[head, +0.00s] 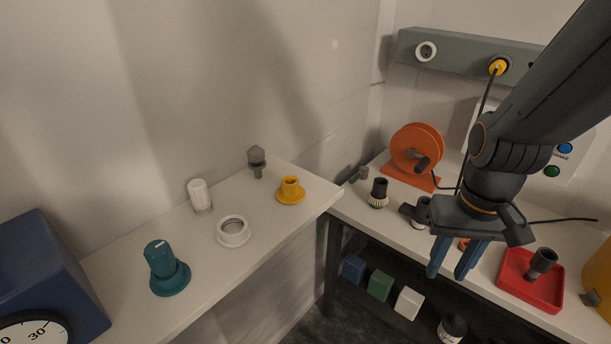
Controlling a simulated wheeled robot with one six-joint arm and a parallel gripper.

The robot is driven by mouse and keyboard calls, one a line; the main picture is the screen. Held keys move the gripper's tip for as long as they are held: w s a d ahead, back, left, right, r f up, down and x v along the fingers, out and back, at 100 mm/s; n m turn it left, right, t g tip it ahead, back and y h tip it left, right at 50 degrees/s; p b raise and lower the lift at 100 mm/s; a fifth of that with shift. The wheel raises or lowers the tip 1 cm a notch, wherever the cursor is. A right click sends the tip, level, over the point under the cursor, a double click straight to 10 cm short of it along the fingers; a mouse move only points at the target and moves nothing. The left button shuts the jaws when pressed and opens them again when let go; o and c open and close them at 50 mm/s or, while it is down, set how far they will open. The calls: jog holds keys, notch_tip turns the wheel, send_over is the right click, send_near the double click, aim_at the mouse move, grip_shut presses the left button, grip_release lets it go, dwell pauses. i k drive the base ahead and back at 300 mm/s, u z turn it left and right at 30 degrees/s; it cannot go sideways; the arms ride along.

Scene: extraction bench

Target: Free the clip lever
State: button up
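My gripper (447,274) hangs over the front part of the right bench, its two blue fingers pointing down. The fingers are apart, with nothing seen between them. No part is clearly recognisable as the clip lever. A small grey-brown piece (591,298) sticks out from the yellow container (602,275) at the right edge, right of my gripper; I cannot tell if it is a lever.
A red tray (515,290) holds a dark grey knobbed part. A dark brush-like piece (378,193) stands left of my gripper. A black cable runs from a yellow plug (498,67) on the wall rail. The left shelf (207,268) bears several parts, including a teal one (166,270).

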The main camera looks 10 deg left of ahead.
aim_at(363, 174)
jog(key=u, duration=0.2)
jog(key=i, duration=0.95)
jog(key=z, duration=0.1)
